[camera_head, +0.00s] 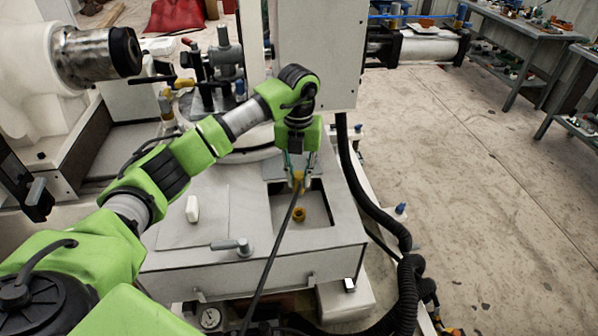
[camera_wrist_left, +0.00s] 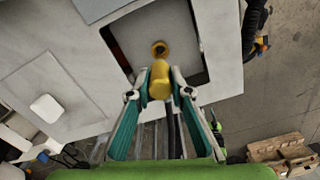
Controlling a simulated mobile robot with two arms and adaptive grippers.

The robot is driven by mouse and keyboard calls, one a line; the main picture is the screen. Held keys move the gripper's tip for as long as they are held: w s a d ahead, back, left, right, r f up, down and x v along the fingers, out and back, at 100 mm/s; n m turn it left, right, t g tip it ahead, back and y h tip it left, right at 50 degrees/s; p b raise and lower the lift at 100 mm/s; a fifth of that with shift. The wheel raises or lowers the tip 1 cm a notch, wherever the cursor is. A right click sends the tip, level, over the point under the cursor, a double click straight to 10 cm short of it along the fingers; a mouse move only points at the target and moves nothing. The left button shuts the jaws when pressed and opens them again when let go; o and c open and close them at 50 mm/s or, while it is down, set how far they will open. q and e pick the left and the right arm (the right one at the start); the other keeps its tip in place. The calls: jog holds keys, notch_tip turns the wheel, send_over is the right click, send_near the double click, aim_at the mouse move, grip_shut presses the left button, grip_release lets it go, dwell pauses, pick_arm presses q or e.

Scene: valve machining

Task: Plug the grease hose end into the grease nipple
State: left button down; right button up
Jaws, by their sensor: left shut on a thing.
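My left gripper (camera_head: 298,184) is shut on the yellow grease hose end (camera_wrist_left: 160,80), above the opening in the grey machine housing. The hose end also shows in the head view (camera_head: 298,177), with its black hose (camera_head: 270,268) hanging down toward the front. My right gripper is not in view.
A white handle (camera_head: 192,209) and a grey lever (camera_head: 232,245) sit on the housing to the left. A thick black corrugated hose (camera_head: 375,205) runs down its right side. The floor at right is open.

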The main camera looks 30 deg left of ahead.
aim_at(299, 193)
pick_arm(q)
jog(key=shift+s+d+r, duration=0.2)
jog(key=shift+s, duration=0.1)
jog(key=shift+w+a, duration=0.15)
jog(key=shift+w, duration=0.1)
jog(key=shift+f, duration=0.4)
jog(key=shift+f+b, duration=0.6)
jog(key=shift+f, duration=0.4)
jog(key=shift+f+b, duration=1.15)
jog(key=shift+f, duration=0.45)
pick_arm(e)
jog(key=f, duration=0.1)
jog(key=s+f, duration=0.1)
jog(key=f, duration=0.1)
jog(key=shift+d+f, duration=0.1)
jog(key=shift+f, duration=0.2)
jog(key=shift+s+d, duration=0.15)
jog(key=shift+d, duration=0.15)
